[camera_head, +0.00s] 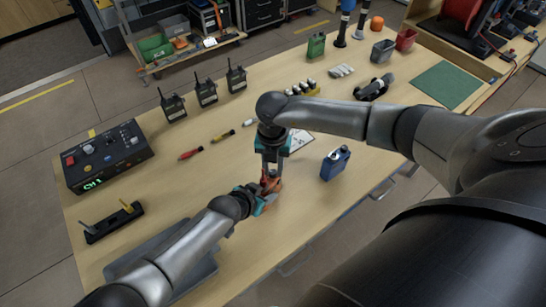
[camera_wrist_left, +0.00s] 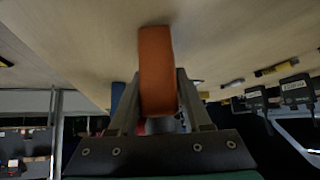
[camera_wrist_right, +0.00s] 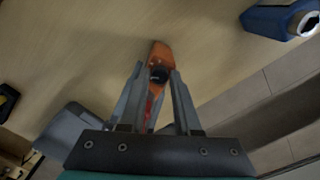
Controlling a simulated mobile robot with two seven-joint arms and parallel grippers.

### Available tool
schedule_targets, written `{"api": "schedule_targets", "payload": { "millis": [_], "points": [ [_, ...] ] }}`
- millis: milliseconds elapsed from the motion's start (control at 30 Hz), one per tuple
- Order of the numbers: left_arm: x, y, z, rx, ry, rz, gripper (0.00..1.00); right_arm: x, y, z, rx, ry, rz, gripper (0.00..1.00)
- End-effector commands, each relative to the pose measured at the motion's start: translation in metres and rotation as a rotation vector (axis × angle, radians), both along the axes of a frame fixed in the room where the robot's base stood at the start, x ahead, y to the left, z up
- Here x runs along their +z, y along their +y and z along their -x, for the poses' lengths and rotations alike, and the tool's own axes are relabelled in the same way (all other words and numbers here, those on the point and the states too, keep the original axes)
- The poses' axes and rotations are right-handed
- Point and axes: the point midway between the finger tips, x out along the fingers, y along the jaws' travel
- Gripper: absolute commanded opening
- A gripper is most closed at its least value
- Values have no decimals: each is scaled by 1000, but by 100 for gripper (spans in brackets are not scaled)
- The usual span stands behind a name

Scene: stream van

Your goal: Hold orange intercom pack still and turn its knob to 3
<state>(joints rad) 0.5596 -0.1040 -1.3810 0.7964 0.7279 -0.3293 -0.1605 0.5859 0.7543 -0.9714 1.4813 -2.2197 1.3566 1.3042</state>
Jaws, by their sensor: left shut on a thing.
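The orange intercom pack (camera_head: 270,183) is near the front middle of the table, between my two grippers and partly hidden by them. My left gripper (camera_head: 258,196) comes from the lower left and is shut on the pack; in the left wrist view the orange body (camera_wrist_left: 157,70) stands between its fingers. My right gripper (camera_head: 271,170) points down at the pack from above. In the right wrist view the pack's top (camera_wrist_right: 160,55) carries a dark round knob (camera_wrist_right: 159,74). The right fingers stand on both sides of the knob, with a gap showing. The knob's setting is not readable.
A blue pack (camera_head: 335,163) stands right of the grippers, a white sheet (camera_head: 300,139) behind them. A control box (camera_head: 106,155), a black holder (camera_head: 114,222) and a grey tray (camera_head: 205,270) are left. Several black radios (camera_head: 206,93) line the back.

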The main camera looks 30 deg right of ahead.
Motion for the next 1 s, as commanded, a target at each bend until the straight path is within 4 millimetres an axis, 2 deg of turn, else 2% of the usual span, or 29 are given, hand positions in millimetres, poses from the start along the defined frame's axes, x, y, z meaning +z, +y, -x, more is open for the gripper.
{"api": "schedule_targets", "payload": {
  "millis": [33, 267, 467, 700, 1000],
  "points": [
    [-1, 1, 0, 0, 1, -2, 0, 0, 0, 0, 0, 0, 0, 24],
    [-1, 1, 0, 1, 2, -1, 0, 0, 0, 0, -1, 0, 0, 0],
    [-1, 1, 0, 1, 2, -1, 0, 0, 0, 0, -33, 0, 0, 0],
    [-1, 1, 0, 1, 2, -1, 0, 0, 0, 0, -226, -1, -1, 0],
    [-1, 1, 0, 1, 2, -1, 0, 0, 0, 0, -251, -1, -1, 0]
  ]
}}
